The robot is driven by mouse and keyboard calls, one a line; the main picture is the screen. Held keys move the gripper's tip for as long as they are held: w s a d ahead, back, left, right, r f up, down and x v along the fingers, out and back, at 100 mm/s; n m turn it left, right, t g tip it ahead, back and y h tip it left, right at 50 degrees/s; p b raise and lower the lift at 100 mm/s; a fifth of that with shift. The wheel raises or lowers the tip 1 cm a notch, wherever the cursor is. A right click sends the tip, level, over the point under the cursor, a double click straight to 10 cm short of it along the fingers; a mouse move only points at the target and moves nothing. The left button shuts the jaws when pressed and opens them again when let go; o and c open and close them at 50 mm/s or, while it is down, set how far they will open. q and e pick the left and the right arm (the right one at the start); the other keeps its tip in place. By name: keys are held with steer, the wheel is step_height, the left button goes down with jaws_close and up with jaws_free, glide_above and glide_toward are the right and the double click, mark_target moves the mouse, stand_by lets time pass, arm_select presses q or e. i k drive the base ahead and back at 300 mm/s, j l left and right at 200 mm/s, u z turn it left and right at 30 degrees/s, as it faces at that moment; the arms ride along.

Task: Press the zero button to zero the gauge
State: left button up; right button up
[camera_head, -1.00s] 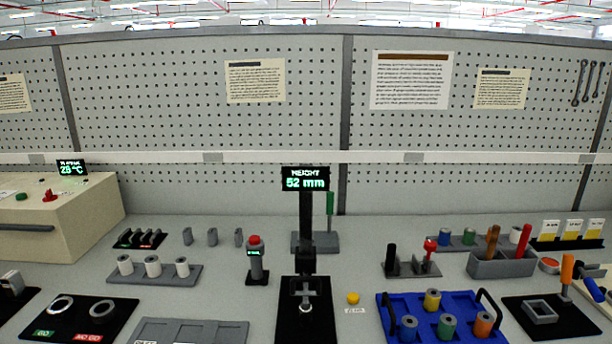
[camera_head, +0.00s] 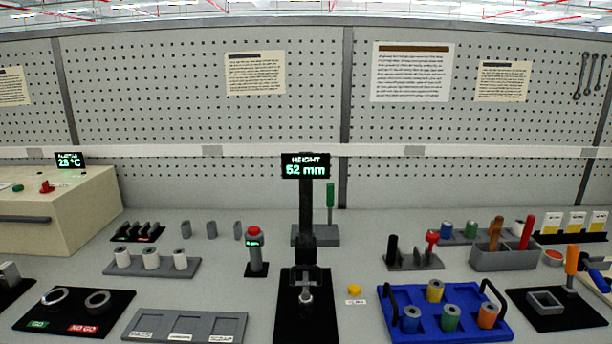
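The height gauge (camera_head: 306,238) stands upright on a black base near the middle of the bench. Its display (camera_head: 305,166) reads HEIGHT 52 mm. A small metal part sits under the gauge head, but its details are too small to tell. A yellow button (camera_head: 355,290) is on the bench just right of the gauge base, with a small white label (camera_head: 356,302) in front of it; the label text is hard to read. Nothing touches the button. Neither of my grippers is in view.
A blue tray (camera_head: 395,330) with several coloured spindles lies right of the button. A red-topped post (camera_head: 256,252) stands left of the gauge. A grey three-slot tray (camera_head: 186,326) and a GO/NO GO plate (camera_head: 60,322) lie at front left. The bench around the button is fairly clear.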

mark_target(354, 289)
steer(key=k+j+z, duration=0.25)
steer(key=k+z, duration=0.25)
steer(key=k+j+z, duration=0.1)
steer(key=k+z, duration=0.2)
steer(key=z, duration=0.2)
